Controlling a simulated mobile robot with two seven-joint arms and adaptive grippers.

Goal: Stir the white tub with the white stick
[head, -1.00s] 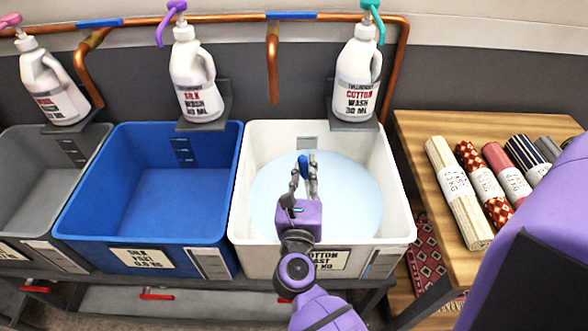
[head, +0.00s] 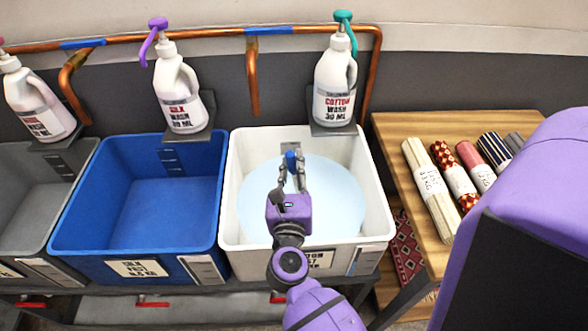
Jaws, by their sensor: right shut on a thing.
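The white tub (head: 232,180) stands in the middle of the picture and holds pale blue liquid (head: 335,195). My right gripper (head: 291,170) is over the tub's liquid, its fingers pointing to the back wall. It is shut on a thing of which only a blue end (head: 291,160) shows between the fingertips. This may be the grip of the stick; no white shaft is visible, and I cannot tell whether it reaches the liquid. My left gripper is out of view.
A blue tub (head: 140,205) and a grey tub (head: 35,225) stand to the left. Pump bottles, including the cotton wash (head: 335,85), stand behind on ledges below a copper pipe (head: 215,38). A wooden table (head: 395,130) with rolled rugs is at right.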

